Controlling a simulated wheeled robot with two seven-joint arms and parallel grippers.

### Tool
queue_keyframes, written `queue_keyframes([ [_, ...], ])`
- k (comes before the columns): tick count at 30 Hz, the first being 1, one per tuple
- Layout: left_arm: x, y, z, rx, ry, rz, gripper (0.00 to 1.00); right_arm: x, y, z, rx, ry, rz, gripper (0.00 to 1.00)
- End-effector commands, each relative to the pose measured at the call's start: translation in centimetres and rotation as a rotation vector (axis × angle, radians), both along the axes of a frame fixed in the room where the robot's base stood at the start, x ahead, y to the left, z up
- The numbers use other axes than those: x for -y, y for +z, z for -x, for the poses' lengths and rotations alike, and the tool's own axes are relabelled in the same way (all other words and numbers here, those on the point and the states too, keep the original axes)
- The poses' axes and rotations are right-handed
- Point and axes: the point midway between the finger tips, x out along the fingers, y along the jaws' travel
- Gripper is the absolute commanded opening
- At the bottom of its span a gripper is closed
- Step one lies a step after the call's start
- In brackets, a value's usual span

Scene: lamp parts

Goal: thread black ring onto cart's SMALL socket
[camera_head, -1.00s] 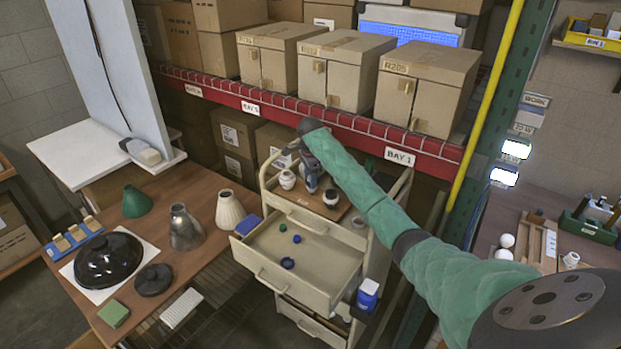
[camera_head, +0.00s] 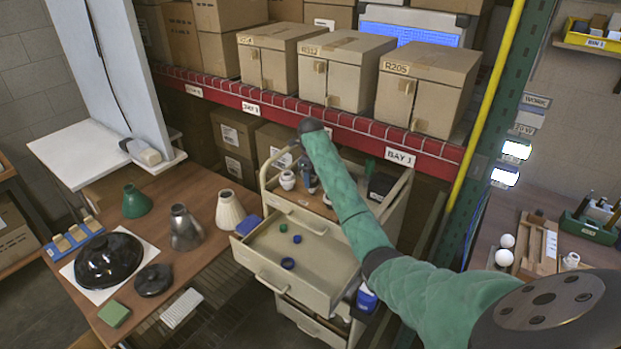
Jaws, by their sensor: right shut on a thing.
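The cream cart (camera_head: 262,262) stands in the middle with its top drawer pulled out. On its wooden top, a white socket (camera_head: 288,180) stands left of my right gripper. My right gripper (camera_head: 309,186) points down over the cart top between the two and is shut. Its fingertips are small and partly hidden by the wrist. The black ring cannot be made out; it appears to be in the fingers. My left gripper is not in view.
A dark box (camera_head: 381,186) stands at the cart's right rear. The red shelf beam (camera_head: 300,113) runs behind. The left table holds lampshades (camera_head: 186,228) and a black dome (camera_head: 108,260).

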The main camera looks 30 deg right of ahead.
Motion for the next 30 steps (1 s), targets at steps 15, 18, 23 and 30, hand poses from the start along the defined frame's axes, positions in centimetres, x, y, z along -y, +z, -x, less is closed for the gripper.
queue_keyframes([
  [15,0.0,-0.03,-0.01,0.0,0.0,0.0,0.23,-0.05,-0.23,-0.05,-0.001,-0.146,-0.002,0.14],
  [18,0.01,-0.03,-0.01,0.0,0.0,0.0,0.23,-0.11,-0.24,-0.11,0.0,-0.252,-0.005,0.14],
  [23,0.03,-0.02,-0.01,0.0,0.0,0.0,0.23,-0.05,-0.26,-0.16,0.0,-0.47,-0.006,0.14],
  [30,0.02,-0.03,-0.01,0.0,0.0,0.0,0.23,0.25,-0.3,-0.13,-0.001,-0.701,-0.003,0.14],
])
